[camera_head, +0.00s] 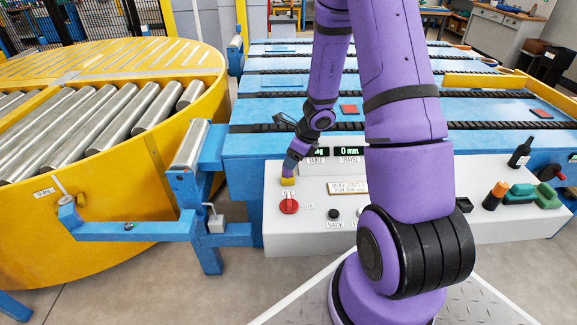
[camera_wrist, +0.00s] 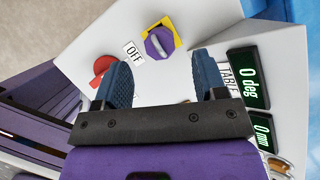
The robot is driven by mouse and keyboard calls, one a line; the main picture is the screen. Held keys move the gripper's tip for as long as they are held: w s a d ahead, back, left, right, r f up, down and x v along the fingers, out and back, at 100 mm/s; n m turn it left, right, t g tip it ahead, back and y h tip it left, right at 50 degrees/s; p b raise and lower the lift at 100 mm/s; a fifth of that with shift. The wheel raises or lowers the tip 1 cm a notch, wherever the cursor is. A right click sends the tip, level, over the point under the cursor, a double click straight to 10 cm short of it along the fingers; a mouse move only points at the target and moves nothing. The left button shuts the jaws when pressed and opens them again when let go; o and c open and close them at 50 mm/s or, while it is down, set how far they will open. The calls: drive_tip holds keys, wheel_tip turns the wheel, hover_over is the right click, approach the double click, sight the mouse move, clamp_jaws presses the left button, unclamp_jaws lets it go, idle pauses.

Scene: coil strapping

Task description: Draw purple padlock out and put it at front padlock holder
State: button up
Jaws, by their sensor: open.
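The purple padlock (camera_wrist: 157,43), a six-sided body with a pale grey bar across it, sits on a yellow plate (camera_wrist: 174,27) on the control panel, beside an OFF label. My gripper (camera_wrist: 162,62) is open, with its two dark blue fingers pointing toward the padlock and nothing between them. In the head view my gripper (camera_head: 290,168) is low over the yellow plate (camera_head: 288,181), and the padlock cannot be told apart there. I cannot tell for sure which part is the front padlock holder; a grey block with a loop (camera_head: 215,222) sits on the blue bracket at the left.
A red knob (camera_head: 289,206) is on the white panel (camera_head: 280,235) close to my gripper. Two digital displays (camera_head: 349,150) stand behind. The yellow roller turntable (camera_head: 130,200) fills the left.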

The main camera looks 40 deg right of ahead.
sight(288, 173)
drive_tip(key=shift+x, duration=2.8)
drive_tip(key=shift+c, duration=0.4)
clamp_jaws()
drive_tip(key=shift+r, duration=0.65)
